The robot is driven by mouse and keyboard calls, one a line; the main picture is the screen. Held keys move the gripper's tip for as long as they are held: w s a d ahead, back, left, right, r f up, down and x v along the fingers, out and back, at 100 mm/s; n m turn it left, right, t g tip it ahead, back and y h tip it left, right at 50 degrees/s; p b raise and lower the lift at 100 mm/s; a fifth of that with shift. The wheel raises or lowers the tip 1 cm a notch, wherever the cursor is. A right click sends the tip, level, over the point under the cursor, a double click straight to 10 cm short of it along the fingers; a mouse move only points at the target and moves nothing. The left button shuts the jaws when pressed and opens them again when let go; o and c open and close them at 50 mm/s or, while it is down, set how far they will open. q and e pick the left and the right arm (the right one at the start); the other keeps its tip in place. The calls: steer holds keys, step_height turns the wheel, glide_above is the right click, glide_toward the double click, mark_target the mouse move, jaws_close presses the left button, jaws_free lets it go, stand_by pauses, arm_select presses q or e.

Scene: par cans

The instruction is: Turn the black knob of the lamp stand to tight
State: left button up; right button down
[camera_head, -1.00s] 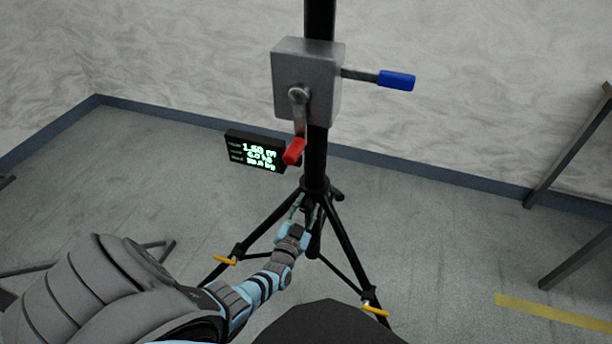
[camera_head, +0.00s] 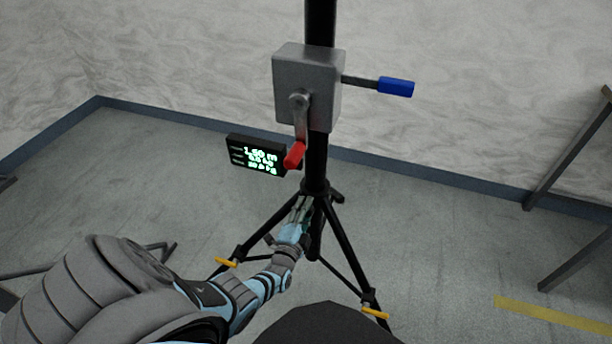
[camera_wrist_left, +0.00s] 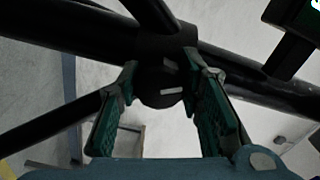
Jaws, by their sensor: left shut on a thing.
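The lamp stand (camera_head: 316,165) is a black upright pole on spread tripod legs. Its black knob (camera_wrist_left: 160,88) is a dark rounded piece with a pale mark, at the collar of the stand in the left wrist view. My left gripper (camera_head: 303,210) reaches the stand just below the leg hub. In the left wrist view its two green-padded fingers (camera_wrist_left: 163,78) sit on either side of the knob, shut on it. In the head view the knob is mostly hidden by the gripper. My right gripper is not in view.
A grey winch box (camera_head: 308,85) on the pole carries a red-handled crank (camera_head: 295,154) and a blue-gripped rod (camera_head: 396,86). A lit display (camera_head: 257,153) hangs left of the pole. Yellow levers (camera_head: 226,262) sit on the legs. Open floor surrounds the stand.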

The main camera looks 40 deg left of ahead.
arm_select(q)
steer(key=shift+m, duration=0.9)
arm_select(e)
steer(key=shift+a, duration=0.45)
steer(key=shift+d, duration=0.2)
arm_select(q)
steer(key=o, duration=1.2)
steer(key=shift+c, duration=0.2)
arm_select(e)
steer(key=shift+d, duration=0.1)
arm_select(q)
steer(key=shift+s+d, duration=0.2)
steer(key=shift+s, duration=0.25)
steer(key=v, duration=1.1)
